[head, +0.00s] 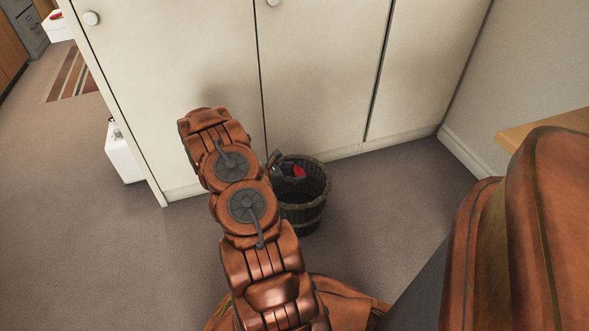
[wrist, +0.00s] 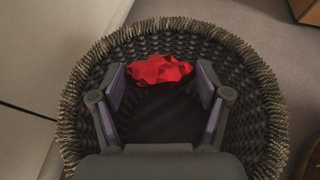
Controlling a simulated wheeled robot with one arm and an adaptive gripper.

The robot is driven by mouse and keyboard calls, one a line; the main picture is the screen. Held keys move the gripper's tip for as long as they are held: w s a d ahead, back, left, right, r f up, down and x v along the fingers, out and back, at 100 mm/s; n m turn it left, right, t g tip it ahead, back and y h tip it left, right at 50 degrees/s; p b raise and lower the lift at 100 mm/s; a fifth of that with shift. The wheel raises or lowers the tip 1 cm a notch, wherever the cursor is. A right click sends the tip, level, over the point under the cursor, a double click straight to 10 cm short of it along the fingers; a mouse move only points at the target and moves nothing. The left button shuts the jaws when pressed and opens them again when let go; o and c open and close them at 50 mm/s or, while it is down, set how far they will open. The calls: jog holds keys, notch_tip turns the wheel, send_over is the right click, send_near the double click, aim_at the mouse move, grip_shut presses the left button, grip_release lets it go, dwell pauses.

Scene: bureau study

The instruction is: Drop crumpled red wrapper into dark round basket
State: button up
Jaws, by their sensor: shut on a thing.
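The crumpled red wrapper (wrist: 158,70) is between the two fingers of my gripper (wrist: 160,80) in the wrist view. The gripper is shut on it. In the head view a bit of the red wrapper (head: 299,171) shows past my arm, over the basket. The dark round basket (head: 303,215) stands on the floor against the cabinets. Its woven rim (wrist: 75,95) surrounds the gripper and wrapper in the wrist view, and its dark inside lies beneath them. How deep the wrapper sits relative to the rim is hard to tell.
Cream cabinets (head: 325,70) stand right behind the basket. A wooden-edged surface (head: 540,130) is at the right. A white box-like object (head: 123,153) stands on the floor at the left. Grey carpet (head: 110,255) is open at the left, and a striped rug (head: 75,78) lies farther back.

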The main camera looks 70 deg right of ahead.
jog(key=shift+f, duration=0.1)
jog(key=o, duration=0.7)
jog(key=shift+a, duration=0.1)
jog(key=v, duration=1.2)
dwell(0.5)
